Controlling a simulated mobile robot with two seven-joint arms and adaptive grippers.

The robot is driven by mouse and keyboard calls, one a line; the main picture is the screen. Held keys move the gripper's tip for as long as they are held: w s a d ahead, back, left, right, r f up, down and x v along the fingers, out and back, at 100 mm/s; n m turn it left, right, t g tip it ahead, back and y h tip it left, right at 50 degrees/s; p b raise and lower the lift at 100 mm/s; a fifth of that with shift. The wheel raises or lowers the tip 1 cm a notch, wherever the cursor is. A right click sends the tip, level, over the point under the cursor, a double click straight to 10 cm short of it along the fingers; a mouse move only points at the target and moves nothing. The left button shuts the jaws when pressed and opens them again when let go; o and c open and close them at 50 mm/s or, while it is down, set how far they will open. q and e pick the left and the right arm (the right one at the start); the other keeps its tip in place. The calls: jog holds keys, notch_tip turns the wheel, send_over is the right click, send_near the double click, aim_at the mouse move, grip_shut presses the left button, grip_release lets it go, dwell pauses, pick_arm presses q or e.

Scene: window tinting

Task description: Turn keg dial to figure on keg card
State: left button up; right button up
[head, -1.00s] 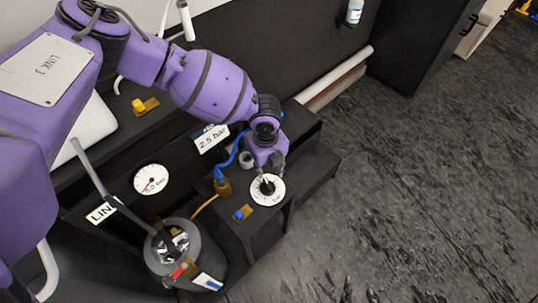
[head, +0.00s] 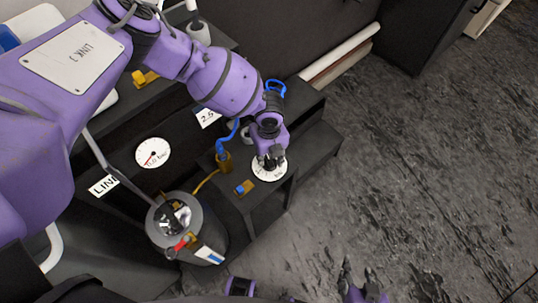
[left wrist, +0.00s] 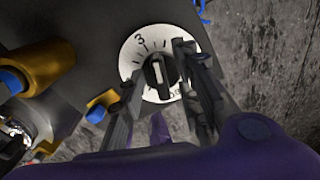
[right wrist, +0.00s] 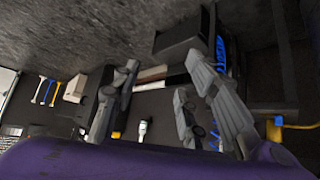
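The keg dial is a white disc (head: 268,170) with a black knob on the black bench. In the left wrist view the dial face (left wrist: 133,63) shows tick marks and a 3 at upper left. Its black knob (left wrist: 160,76) carries a pale stripe; I cannot tell the set figure. My left gripper (head: 270,160) is over the dial. In the left wrist view its fingers (left wrist: 160,88) are apart, one each side of the knob; contact is unclear. A white card (head: 208,117) reads 2.5, partly hidden by my left arm. My right gripper (right wrist: 150,100) is open and empty, low in the head view (head: 356,280).
A round gauge (head: 153,153) sits on the bench left of the dial. A dark bucket (head: 215,238) holding tools stands in front. A brass fitting (head: 224,162) with a blue hose and a blue-and-brass piece (head: 244,188) are near the dial. The floor at right is clear.

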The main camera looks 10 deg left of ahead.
pick_arm(q)
jog(key=shift+c, duration=0.3)
pick_arm(e)
jog(key=shift+s+f, duration=0.1)
jog(key=shift+s, duration=0.05)
pick_arm(q)
jog(key=c, duration=0.6)
grip_shut()
jog(key=shift+a+r+n+p, duration=0.1)
jog(key=shift+n+p, duration=0.25)
jog(key=shift+n, duration=0.65)
jog(key=shift+n+p, duration=0.35)
jog(key=shift+n, duration=1.25)
jog(key=shift+n+p, duration=0.35)
jog(key=shift+n, duration=0.55)
jog(key=shift+s+a+n, duration=0.1)
jog(key=shift+n, duration=0.2)
pick_arm(e)
jog(key=shift+a+r, duration=0.15)
jog(key=shift+r, duration=0.8)
pick_arm(q)
jog(key=shift+n, duration=0.3)
